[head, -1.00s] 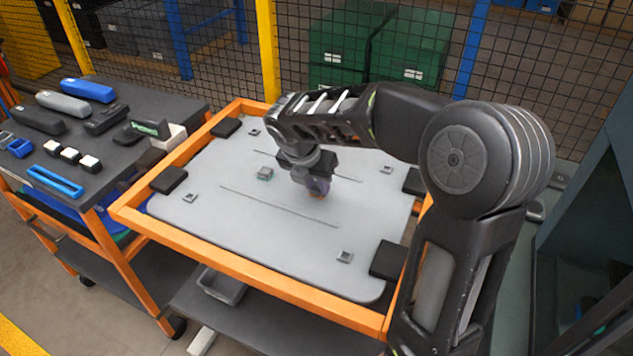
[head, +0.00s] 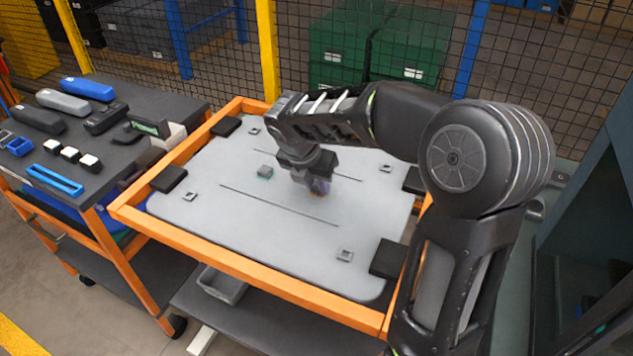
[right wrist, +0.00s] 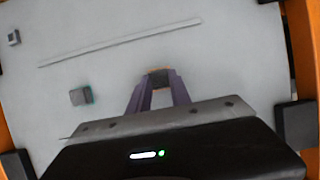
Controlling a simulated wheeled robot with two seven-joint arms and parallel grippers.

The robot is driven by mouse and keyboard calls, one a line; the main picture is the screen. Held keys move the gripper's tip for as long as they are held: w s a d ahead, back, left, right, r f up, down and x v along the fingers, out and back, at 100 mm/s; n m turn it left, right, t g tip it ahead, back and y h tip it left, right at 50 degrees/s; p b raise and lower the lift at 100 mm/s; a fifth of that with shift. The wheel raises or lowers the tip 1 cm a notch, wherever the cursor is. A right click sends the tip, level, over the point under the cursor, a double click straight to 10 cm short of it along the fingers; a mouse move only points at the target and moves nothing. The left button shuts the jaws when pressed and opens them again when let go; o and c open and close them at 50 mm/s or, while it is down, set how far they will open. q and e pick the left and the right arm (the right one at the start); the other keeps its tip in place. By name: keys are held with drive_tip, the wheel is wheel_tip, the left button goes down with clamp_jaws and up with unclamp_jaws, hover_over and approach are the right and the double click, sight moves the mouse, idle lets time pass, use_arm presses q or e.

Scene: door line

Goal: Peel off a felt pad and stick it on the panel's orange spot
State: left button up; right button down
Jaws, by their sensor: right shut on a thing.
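The light grey panel (head: 230,240) lies flat in the orange frame of a trolley. My right gripper (head: 319,190) points down over the panel's middle. In the right wrist view its purple fingers (right wrist: 159,88) are shut on a small dark grey-brown felt pad (right wrist: 158,78). A thin orange edge (right wrist: 158,69) shows around the pad's far side, so the pad is at the orange spot. Whether it touches the panel I cannot tell. The fingers hide most of the spot in the head view. My left gripper is out of view.
Black corner pads (head: 388,259) hold the panel's edges. A dark cart (head: 75,135) at left carries tools, white-topped blocks and a blue tray (head: 55,181).

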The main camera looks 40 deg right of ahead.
drive_tip(key=c, duration=1.1)
unclamp_jaws()
drive_tip(key=v, duration=0.7)
drive_tip(key=shift+a+r, duration=0.15)
drive_tip(key=shift+r, duration=0.2)
